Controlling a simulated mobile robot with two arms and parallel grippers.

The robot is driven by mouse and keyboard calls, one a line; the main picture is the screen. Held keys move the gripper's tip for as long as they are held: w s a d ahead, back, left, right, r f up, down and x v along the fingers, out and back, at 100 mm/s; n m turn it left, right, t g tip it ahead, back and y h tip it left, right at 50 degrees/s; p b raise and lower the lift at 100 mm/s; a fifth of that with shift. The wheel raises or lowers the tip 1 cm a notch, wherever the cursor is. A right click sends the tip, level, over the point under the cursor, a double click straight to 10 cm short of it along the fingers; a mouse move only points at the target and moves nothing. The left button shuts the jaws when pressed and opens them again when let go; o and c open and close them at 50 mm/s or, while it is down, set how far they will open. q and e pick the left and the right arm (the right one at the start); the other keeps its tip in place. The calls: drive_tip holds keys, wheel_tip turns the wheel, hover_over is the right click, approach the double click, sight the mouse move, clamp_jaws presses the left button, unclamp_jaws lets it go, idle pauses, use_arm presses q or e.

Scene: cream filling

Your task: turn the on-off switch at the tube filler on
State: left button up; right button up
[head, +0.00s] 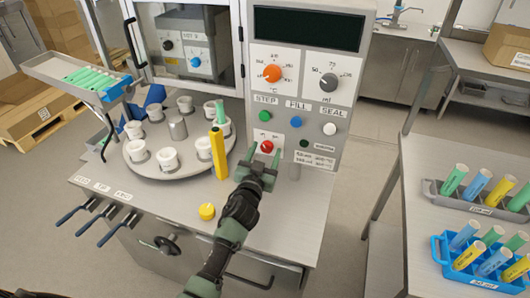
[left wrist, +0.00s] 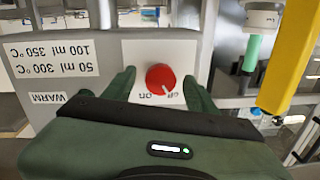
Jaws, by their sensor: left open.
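The tube filler (head: 309,70) stands on the worktable, with its control panel facing me. Its red on-off switch (head: 267,146) is a round knob low on the panel. In the left wrist view the red knob (left wrist: 160,78) sits on a white plate with "on" and "off" labels, upside down there. My left gripper (head: 264,150) is open, its green fingers on either side of the knob. In the left wrist view the left gripper (left wrist: 158,90) shows gaps between both fingers and the knob. The right gripper is not in view.
A yellow tube (head: 218,153) stands upright at the turntable's (head: 147,168) near edge, left of my gripper. A yellow cap (head: 207,211) lies on the tabletop. Tube racks (head: 440,243) stand on the right table.

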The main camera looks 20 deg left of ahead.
use_arm(q)
clamp_jaws()
drive_tip(key=shift+f+m+b, duration=0.1)
drive_tip(key=shift+m+b, duration=0.55)
drive_tip(key=shift+m, duration=0.25)
drive_tip(key=m+b, duration=0.1)
drive_tip(key=m, duration=0.2)
drive_tip(key=shift+m, duration=0.3)
drive_tip(key=m+b, duration=0.1)
drive_tip(key=m, duration=0.2)
drive_tip(key=shift+a+m+t+b, duration=0.1)
drive_tip(key=shift+m+t+b, duration=0.2)
drive_tip(key=shift+m+h, duration=0.3)
drive_tip(key=shift+m, duration=1.3)
drive_tip(key=shift+b, duration=0.3)
